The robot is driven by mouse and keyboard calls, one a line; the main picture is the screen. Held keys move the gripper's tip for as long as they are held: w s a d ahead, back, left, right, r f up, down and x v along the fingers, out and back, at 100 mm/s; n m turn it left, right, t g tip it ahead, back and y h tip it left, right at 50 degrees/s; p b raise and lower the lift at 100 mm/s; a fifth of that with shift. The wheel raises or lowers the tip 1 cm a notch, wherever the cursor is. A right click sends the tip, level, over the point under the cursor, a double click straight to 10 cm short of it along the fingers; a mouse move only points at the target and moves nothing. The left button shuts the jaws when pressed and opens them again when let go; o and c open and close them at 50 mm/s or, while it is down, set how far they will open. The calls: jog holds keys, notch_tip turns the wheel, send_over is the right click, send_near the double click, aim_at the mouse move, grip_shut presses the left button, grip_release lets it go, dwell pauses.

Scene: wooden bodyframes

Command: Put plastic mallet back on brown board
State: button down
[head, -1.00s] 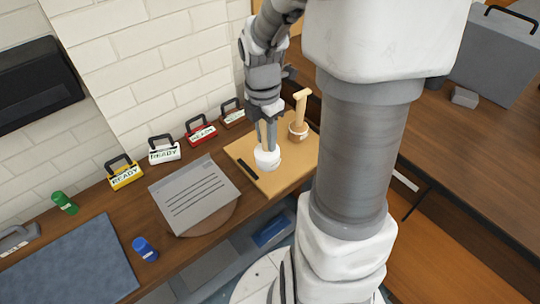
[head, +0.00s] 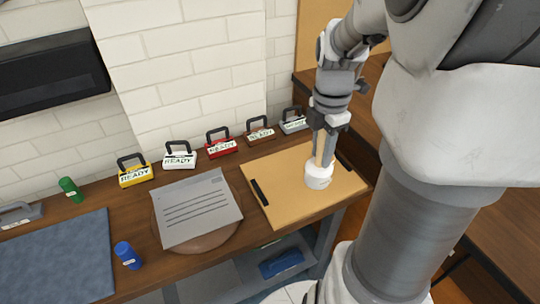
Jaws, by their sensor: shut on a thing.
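The plastic mallet has a white head (head: 319,176) and a tan handle (head: 321,158), and it stands upright with its head down. My gripper (head: 325,140) is shut on the upper part of the handle, pointing down. The brown board (head: 277,189) lies on the bench, with a black strip near its left edge and another near its right. The mallet's head is over the board's right half. I cannot tell whether it touches the board or hangs just above it. My arm hides the area behind the mallet.
A grey sheet on a round brown base (head: 197,210) lies left of the board. Several READY-labelled boxes with handles (head: 221,147) line the wall. Blue (head: 127,256) and green (head: 70,189) bottles and a blue mat (head: 55,258) are farther left. The board's left half is bare.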

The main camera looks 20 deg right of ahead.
jog(key=shift+d+f, duration=0.1)
jog(key=shift+d, duration=0.4)
jog(key=w+a+f+b, duration=0.3)
jog(key=w+f, duration=0.7)
jog(key=w, duration=0.1)
jog(key=shift+a+f, duration=0.35)
jog(key=shift+f, duration=0.05)
jog(key=shift+f, duration=0.15)
jog(key=c, duration=0.6)
grip_release()
jog(key=shift+s, duration=0.1)
notch_tip(320, 180, up, 12)
jog(key=p, duration=0.2)
